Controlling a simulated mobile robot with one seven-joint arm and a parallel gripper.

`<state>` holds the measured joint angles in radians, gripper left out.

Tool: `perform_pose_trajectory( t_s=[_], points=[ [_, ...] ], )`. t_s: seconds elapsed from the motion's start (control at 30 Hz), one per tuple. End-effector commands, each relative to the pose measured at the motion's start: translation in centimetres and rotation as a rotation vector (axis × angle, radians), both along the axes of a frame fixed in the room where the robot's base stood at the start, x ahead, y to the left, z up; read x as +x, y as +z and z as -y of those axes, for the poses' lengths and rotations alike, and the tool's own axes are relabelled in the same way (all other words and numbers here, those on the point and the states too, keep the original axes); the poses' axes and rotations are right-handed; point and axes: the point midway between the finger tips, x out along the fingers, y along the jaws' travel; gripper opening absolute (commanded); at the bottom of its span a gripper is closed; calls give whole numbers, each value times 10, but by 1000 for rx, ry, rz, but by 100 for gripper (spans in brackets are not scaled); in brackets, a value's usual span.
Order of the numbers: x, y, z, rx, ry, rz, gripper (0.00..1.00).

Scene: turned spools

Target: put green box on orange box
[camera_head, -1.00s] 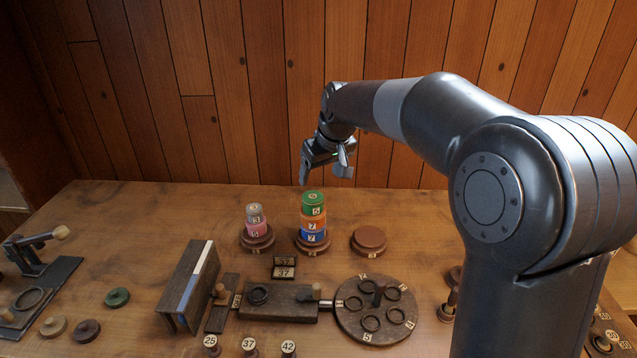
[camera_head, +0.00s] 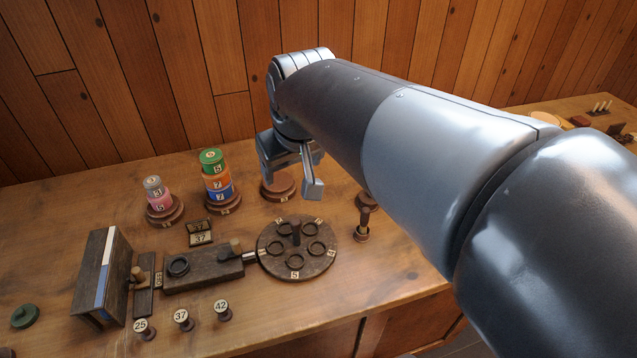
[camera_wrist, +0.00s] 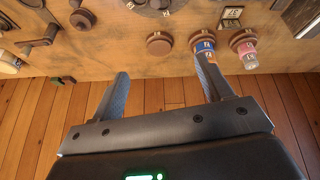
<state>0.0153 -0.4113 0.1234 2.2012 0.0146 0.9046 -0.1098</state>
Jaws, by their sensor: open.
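The green box (camera_head: 212,161) sits upright on top of the orange box (camera_head: 217,182), which sits on the blue box (camera_head: 220,195). The three form one stack on a round brown base (camera_head: 224,207). My gripper (camera_head: 289,182) is open and empty, to the right of the stack and apart from it, above an empty round brown base (camera_head: 279,188). In the wrist view my gripper (camera_wrist: 163,78) shows its fingers spread with nothing between them. There the right finger overlaps part of the stack, and I cannot make out the green box.
A stack of a grey box (camera_head: 153,186) and a pink box (camera_head: 160,202) stands on the left base. In front are a round dark turntable (camera_head: 297,262) with rings, a wooden block (camera_head: 205,272) and several numbered pegs. Bare wood lies at the front right.

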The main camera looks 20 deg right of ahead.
Motion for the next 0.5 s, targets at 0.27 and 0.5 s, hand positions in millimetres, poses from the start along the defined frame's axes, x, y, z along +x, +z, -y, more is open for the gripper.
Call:
perform_pose_trajectory(
  t_s=[0.27,0.5],
  points=[
    [-87,-29,37,57,-145,37,72],
    [-113,-45,45,86,-191,45,72]
  ],
)
